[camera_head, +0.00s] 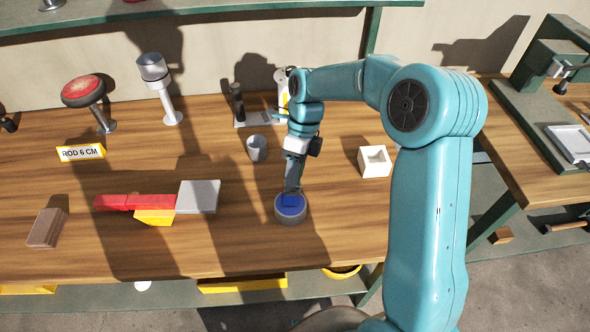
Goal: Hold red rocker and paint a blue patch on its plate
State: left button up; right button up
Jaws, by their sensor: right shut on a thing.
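The red rocker (120,202) is a long red bar lying across a yellow block (155,217) on the wooden bench, left of centre. Its light grey square plate (199,196) is at the right end and looks bare. A round dark pot (291,216) with blue inside stands right of the plate. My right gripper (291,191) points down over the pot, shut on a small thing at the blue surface. That thing is mostly hidden and looks blue; I cannot tell its shape. My left gripper is out of view.
A grey cup (256,147) stands behind the pot, a white open box (374,161) to its right. A brown block (47,228) lies far left. A red-topped stand (84,91), a lamp-like metal post (154,68) and a yellow ROD 6 CM sign (81,152) stand behind.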

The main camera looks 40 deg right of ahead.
notch_tip(320, 180, up, 2)
jog(key=shift+r+p, duration=0.1)
jog(key=shift+p, duration=0.9)
notch_tip(320, 180, up, 5)
jog(key=p, duration=0.4)
